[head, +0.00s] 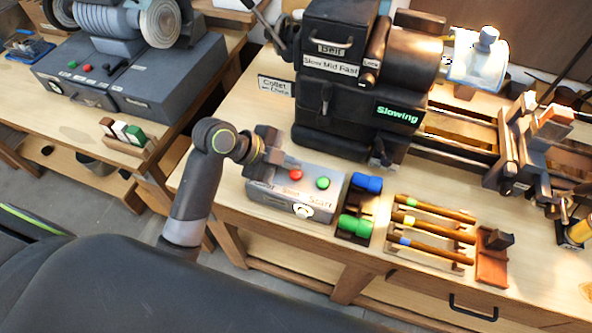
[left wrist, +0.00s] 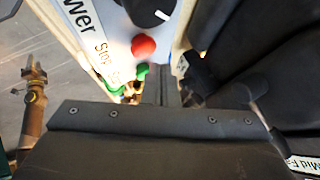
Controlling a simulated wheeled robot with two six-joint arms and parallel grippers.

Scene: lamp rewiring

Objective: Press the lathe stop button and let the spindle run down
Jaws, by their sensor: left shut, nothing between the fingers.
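The grey control box (head: 262,196) stands on the bench with a red stop button (head: 296,174) and a green start button (head: 322,183) on top. My left gripper (head: 286,163) is shut and empty, at the box's back left, close to the red button. I cannot tell whether it touches the button. The red button also shows in the left wrist view (left wrist: 143,46), with the green button partly hidden. The black lathe (head: 350,80) behind has a lit display (head: 397,113) reading "Slowing". My right gripper is not seen.
Blue (head: 366,183) and green (head: 355,225) cylindrical pieces stand right of the box, near a rack of banded rods (head: 430,235). A bench grinder (head: 115,20) stands on another bench at the left.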

